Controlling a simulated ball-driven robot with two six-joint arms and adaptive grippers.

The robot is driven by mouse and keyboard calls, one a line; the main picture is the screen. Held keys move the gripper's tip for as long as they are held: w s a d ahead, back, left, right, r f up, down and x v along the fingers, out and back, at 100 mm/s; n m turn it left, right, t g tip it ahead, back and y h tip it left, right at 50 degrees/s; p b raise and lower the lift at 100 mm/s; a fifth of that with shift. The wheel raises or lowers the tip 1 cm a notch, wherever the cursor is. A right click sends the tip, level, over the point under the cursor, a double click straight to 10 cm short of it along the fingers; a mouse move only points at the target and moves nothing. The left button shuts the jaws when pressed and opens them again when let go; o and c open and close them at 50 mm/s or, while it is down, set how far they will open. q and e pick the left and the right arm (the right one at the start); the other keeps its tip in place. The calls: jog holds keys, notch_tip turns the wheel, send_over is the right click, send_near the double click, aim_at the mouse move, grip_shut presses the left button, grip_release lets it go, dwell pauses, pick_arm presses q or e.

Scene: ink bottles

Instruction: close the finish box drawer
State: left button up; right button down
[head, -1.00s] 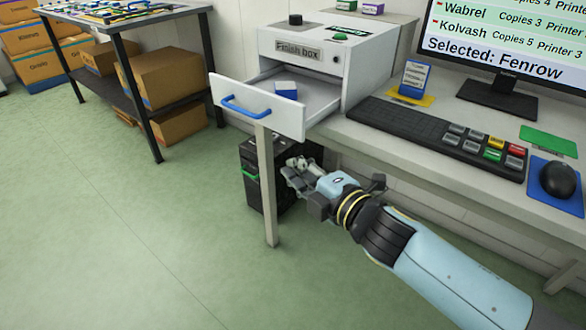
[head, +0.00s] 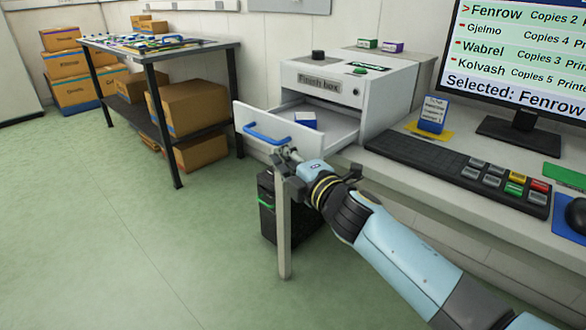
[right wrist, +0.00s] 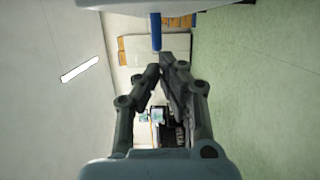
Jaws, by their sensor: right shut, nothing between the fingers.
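The white finish box (head: 388,88) stands on the desk's left end. Its drawer (head: 342,128) is pulled well out toward the left, with a small blue and white box (head: 305,119) inside. The drawer front (head: 312,140) has a blue bar handle (head: 266,138). My right gripper (head: 289,153) is shut and empty, at the lower right end of the handle in the head view; I cannot tell whether it touches. In the right wrist view, its fingertips (right wrist: 158,72) point toward a blue bar, likely the handle (right wrist: 156,32). My left gripper is not in view.
A keyboard (head: 455,172), a monitor (head: 515,70) and a blue card box (head: 433,114) are on the desk. A desk leg (head: 284,235) and a black computer case (head: 266,212) stand below. Green floor (head: 130,240) is clear at left.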

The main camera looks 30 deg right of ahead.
aim_at(336, 140)
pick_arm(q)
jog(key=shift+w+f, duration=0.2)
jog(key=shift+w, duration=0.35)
pick_arm(e)
jog(key=d, duration=0.3)
jog(key=shift+w+f, duration=0.1)
jog(key=shift+w, duration=0.3)
jog(key=w+d+b, duration=0.1)
jog(key=d, duration=0.3)
jog(key=w+d+b, duration=0.1)
jog(key=w+d, duration=0.1)
jog(key=d, duration=0.3)
jog(key=w+d+b, duration=0.1)
jog(key=w+d, duration=0.1)
jog(key=d, duration=0.3)
jog(key=shift+w+d+b, duration=0.3)
jog(key=shift+d, duration=0.5)
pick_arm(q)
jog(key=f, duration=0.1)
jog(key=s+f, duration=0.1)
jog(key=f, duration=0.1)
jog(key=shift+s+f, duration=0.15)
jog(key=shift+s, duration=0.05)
